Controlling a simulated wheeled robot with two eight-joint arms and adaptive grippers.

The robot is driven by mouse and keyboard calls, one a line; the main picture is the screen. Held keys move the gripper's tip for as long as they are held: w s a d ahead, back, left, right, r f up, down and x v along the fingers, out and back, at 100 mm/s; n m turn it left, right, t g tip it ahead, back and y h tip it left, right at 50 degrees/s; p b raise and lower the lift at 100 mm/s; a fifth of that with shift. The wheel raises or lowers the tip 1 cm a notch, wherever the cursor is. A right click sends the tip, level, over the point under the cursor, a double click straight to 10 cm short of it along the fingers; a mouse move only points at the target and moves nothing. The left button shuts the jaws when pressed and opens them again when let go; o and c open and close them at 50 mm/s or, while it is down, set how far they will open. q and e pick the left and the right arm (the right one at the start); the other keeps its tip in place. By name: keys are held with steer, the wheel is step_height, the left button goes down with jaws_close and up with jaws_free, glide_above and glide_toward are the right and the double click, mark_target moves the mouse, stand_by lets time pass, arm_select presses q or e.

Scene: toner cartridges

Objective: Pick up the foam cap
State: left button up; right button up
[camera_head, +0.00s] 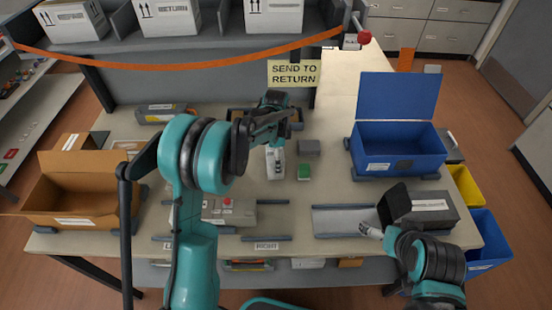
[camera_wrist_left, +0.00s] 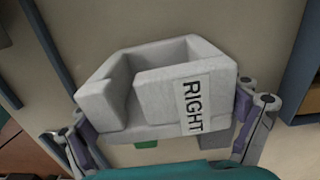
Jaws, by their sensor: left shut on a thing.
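The foam cap (camera_wrist_left: 160,90) is a light grey, notched block with a black-on-white RIGHT label. In the left wrist view it fills the middle, between the two fingers of my left gripper (camera_wrist_left: 165,125), which is shut on it. In the head view the foam cap (camera_head: 275,168) shows as a pale block near the table's middle, below my left gripper (camera_head: 277,150), which is partly hidden by my own arm. Whether the cap touches the table is unclear. My right gripper (camera_head: 369,231) is over the front right of the table, by a grey tray; its finger opening is too small to judge.
A blue bin (camera_head: 398,148) is at back right, an open cardboard box (camera_head: 82,188) at left. A black box (camera_head: 425,207) stands front right. A toner cartridge (camera_head: 228,211) lies front centre.

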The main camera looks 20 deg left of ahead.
arm_select(q)
step_height(320, 180, up, 5)
steer(key=shift+s+d+f+p, duration=0.1)
steer(key=shift+f+p, duration=0.05)
steer(key=shift+p, duration=0.85)
steer(key=s+d+r+p, duration=0.3)
steer(key=s+d+p, duration=0.1)
steer(key=s+d, duration=0.65)
steer(key=s+d+r+p, duration=0.35)
steer(key=s+d, duration=0.55)
steer(key=s, duration=0.3)
steer(key=shift+m, duration=0.4)
steer(key=w+a+f+b, duration=0.1)
steer(key=a+f, duration=0.1)
steer(key=a, duration=0.1)
steer(key=w+a+f+b, duration=0.1)
steer(key=a+f, duration=0.2)
steer(key=a, duration=0.1)
steer(key=w+a+f+b, duration=0.1)
steer(key=a+f, duration=0.1)
steer(key=a, duration=0.2)
steer(key=shift+w+f, duration=0.25)
steer(key=shift+w, duration=0.05)
steer(key=shift+f+b, duration=0.95)
steer(key=shift+f, duration=0.85)
